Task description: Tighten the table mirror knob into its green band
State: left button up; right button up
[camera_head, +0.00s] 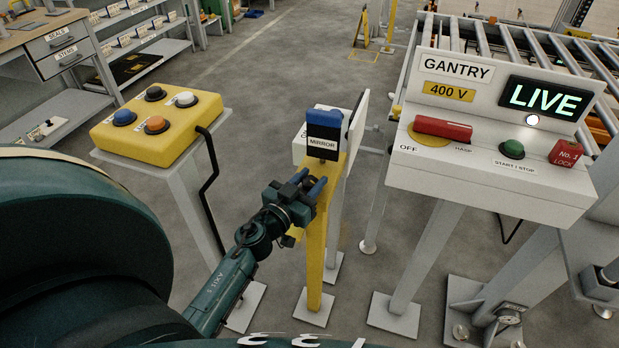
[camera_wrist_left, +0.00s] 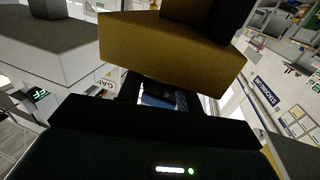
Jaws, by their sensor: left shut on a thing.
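The table mirror stand is a yellow post (camera_head: 317,245) with a black and blue block labelled MIRROR (camera_head: 323,143) on top. My left gripper (camera_head: 307,186) is at the front of the post's head, just below the label, with its blue fingertips against or close to the yellow part. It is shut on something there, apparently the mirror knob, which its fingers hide. In the left wrist view the yellow head (camera_wrist_left: 170,48) fills the upper middle, with a blue patch (camera_wrist_left: 158,99) below it. The green band cannot be made out. My right gripper is not in view.
A yellow button box (camera_head: 160,127) on a grey pedestal stands left of the post. The gantry console (camera_head: 490,182), with its LIVE display (camera_head: 545,97), stands close on the right. Shelves (camera_head: 150,50) are at the back left.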

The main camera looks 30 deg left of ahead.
pick_arm(q)
jog(key=m+h+p, duration=0.1)
jog(key=m+h, duration=0.1)
jog(key=shift+r+h, duration=0.15)
jog(key=shift+h, duration=0.25)
jog(key=shift+m+g+h+p, duration=0.4)
jog(key=shift+m+h, duration=0.2)
jog(key=shift+h, duration=0.4)
jog(key=o, duration=1)
jog(key=shift+c, duration=0.2)
jog(key=shift+s+f, duration=0.1)
jog(key=shift+f, duration=0.1)
jog(key=b+v, duration=0.1)
jog(key=v, duration=1.2)
